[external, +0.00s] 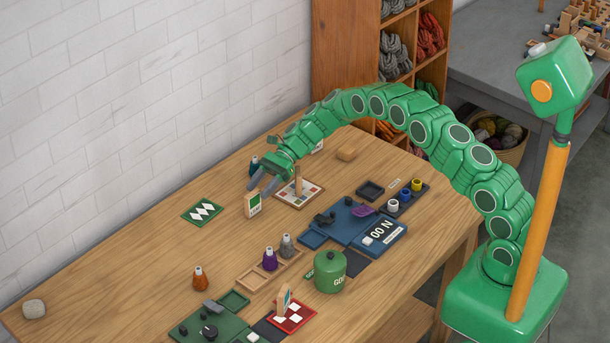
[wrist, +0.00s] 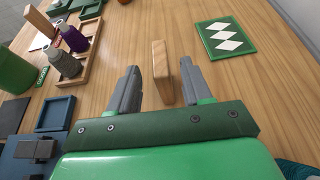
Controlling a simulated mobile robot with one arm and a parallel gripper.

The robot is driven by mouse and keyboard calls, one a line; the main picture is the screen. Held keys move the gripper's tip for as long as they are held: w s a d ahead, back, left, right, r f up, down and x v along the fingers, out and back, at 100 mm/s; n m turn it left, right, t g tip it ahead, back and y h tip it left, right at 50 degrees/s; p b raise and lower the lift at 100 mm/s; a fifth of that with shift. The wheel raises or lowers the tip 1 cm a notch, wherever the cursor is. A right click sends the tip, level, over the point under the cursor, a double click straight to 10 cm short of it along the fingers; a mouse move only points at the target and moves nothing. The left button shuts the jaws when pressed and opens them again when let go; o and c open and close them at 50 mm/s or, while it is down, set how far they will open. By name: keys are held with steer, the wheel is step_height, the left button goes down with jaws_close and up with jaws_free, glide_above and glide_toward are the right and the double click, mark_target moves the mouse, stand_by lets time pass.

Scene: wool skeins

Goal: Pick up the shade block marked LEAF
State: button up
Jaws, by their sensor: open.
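An upright pale wooden block (external: 252,204) with a green mark on its face stands on the table near the wall side; its lettering is too small to read for certain. In the wrist view the block (wrist: 162,74) shows its plain side, ahead of and between the fingers. My gripper (external: 262,188) is open and empty, just above and behind the block in the external view. Both grey fingers of the gripper (wrist: 158,84) are spread, apart from the block.
A green card with white diamonds (external: 203,211) lies left of the block. Cones (external: 270,260) in a wooden tray, a green pot (external: 330,272) and blue trays (external: 350,217) stand to the right and front. The table's left is mostly clear.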

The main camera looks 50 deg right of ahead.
mark_target(246, 204)
steer(key=shift+x, duration=2.85)
steer(key=shift+w+r, duration=0.1)
steer(key=shift+c, duration=0.3)
jaws_close()
